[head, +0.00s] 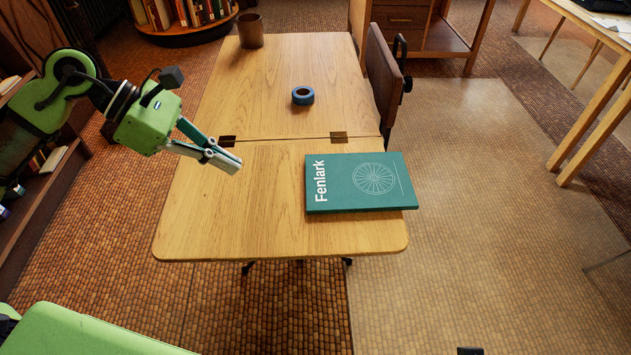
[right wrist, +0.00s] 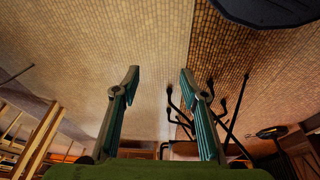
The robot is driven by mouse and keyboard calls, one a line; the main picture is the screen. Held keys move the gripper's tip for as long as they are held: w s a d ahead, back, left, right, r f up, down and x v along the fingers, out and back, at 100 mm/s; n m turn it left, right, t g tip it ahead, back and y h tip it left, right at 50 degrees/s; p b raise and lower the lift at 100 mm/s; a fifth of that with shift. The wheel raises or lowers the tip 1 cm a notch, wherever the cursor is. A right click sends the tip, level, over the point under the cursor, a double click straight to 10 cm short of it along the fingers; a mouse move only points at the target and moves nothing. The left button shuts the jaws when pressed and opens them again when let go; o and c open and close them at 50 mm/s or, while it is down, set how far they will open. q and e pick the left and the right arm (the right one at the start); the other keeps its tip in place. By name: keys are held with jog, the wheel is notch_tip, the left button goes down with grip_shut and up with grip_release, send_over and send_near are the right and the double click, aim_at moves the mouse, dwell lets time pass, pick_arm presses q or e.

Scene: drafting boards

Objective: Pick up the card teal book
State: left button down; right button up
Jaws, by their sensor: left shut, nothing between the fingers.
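The teal book (head: 350,190), with "Fenlark" and a wheel drawing on its cover, lies flat on the wooden table (head: 240,215) near its right front edge. Its right corner juts slightly past the table's right edge. My left gripper (head: 236,163) is shut and empty above the table, to the left of the book and apart from it. My right gripper (right wrist: 160,85) shows in the right wrist view with its fingers spread and nothing between them. The book cannot be made out in that view.
A blue tape roll (head: 303,95) and a brown cup (head: 250,30) stand farther back on the table. A dark chair (head: 384,80) is at the table's right side. The table's front left is clear. A bookshelf (head: 45,185) is at the left.

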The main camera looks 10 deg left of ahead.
aim_at(314, 190)
pick_arm(q)
jog(key=x, duration=0.9)
jog(key=shift+b, duration=0.3)
jog(key=d, duration=0.2)
jog(key=w+d, duration=0.1)
jog(key=shift+d+f, duration=0.1)
jog(key=shift+f, duration=0.2)
jog(key=shift+w+d, duration=0.15)
jog(key=shift+d, duration=0.35)
jog(key=shift+w+d, duration=0.2)
jog(key=shift+d, duration=0.55)
jog(key=shift+w+d, duration=0.2)
jog(key=shift+d, duration=0.5)
jog(key=shift+a, duration=0.1)
